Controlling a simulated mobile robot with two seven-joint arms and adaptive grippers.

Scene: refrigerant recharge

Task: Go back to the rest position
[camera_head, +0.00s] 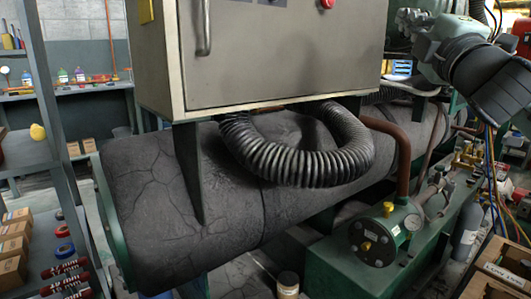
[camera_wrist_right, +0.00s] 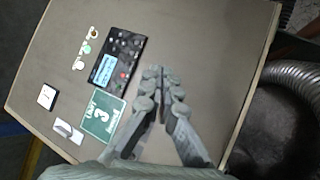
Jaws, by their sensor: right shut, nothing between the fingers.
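My right gripper (camera_head: 408,20) is in the upper right of the head view, beside the grey control cabinet (camera_head: 275,60) and above the green machinery. It also shows in the right wrist view (camera_wrist_right: 162,80), where its fingers are together and empty. I cannot tell how far the fingertips are from this panel. My left gripper is in neither view.
A ribbed hose (camera_head: 300,165) loops below the cabinet, in front of a large dark cylinder (camera_head: 150,190). A green tank (camera_head: 375,235) with valves and a gauge stands at lower right. Shelves (camera_head: 25,150) with boxes stand at left. Cables (camera_head: 492,190) hang at right.

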